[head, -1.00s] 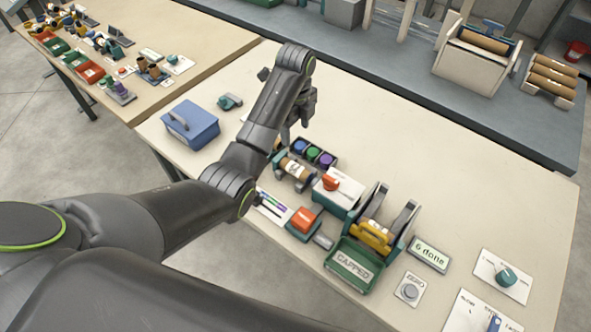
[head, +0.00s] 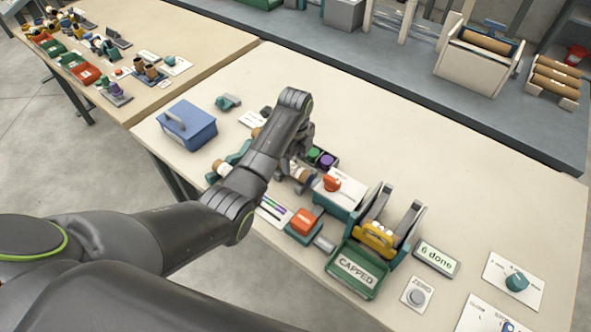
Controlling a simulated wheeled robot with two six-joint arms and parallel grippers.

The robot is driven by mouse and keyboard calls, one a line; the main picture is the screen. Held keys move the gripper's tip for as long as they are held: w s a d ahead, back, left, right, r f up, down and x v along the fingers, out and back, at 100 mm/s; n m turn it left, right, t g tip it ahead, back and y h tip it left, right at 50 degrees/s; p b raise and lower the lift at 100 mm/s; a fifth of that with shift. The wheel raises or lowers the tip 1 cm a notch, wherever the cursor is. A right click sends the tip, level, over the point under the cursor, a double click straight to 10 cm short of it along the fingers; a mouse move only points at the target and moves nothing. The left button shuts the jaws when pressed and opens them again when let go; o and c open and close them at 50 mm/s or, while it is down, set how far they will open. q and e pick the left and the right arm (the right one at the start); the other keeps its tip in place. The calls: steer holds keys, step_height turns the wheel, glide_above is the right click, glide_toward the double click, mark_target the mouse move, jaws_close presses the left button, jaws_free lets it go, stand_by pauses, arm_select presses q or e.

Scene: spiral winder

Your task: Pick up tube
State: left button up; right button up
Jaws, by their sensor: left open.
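A brown cardboard tube (head: 303,173) with a white band lies in a low cradle near the middle of the table, partly hidden by my arm. My left gripper (head: 298,152) points down over the cradle area, close to the tube. It is open; its fingertips are mostly hidden behind my wrist, and I cannot tell whether they touch anything. My right gripper is not in view.
A blue box (head: 188,127) stands at the left. A dark tray with green and purple caps (head: 321,157) is behind the cradle. A red-knobbed box (head: 335,186), a yellow-topped press (head: 379,236) and a green CAPPED tray (head: 357,270) stand to the right. The back right tabletop is clear.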

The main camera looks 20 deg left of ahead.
mark_target(295, 167)
arm_select(q)
steer(key=shift+f+p, duration=0.35)
steer(key=shift+f, duration=2)
steer(key=c, duration=1)
